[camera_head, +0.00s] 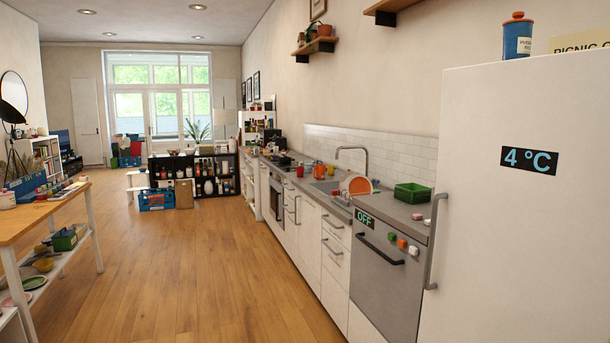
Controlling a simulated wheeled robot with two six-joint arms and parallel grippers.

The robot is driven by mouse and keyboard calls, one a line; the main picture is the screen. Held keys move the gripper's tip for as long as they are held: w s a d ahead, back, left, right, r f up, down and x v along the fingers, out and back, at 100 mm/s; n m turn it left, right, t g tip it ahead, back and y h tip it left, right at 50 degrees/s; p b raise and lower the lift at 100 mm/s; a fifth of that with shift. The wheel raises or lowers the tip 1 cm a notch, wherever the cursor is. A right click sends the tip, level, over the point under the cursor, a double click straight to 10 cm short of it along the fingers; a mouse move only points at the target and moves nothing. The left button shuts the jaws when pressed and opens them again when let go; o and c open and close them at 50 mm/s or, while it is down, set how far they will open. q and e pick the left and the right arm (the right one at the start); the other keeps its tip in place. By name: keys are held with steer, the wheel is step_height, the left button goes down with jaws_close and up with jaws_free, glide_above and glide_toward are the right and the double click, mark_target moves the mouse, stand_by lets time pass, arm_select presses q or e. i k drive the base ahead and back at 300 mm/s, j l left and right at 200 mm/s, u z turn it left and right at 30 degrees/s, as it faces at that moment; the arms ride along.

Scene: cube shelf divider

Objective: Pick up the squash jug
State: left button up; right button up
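I cannot single out the squash jug with certainty at this distance. A small orange vessel (319,170) stands on the kitchen counter near the sink, with a smaller red item (300,171) to its left. A black cube shelf (233,166) farther back holds several bottles and jars, too small to tell apart. Neither of my grippers is in view.
A white fridge (540,220) fills the right side. The counter (405,214) runs back from it, with a green crate (412,194) on top. A wooden table (22,222) stands at left. A blue crate (151,201) sits before the shelf. The wooden floor (190,270) between is clear.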

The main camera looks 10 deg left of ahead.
mark_target(320, 169)
steer(key=i+u, duration=0.1)
steer(key=u, duration=0.3)
steer(key=i+j+u, duration=0.1)
steer(key=u, duration=0.3)
steer(key=i, duration=8.55)
steer(key=i+z, duration=0.2)
steer(key=z, duration=0.25)
steer(key=i+z, duration=0.2)
steer(key=z, duration=0.3)
steer(key=i+j+z, duration=0.1)
steer(key=z, duration=0.35)
steer(key=i+j, duration=0.05)
steer(key=i, duration=0.05)
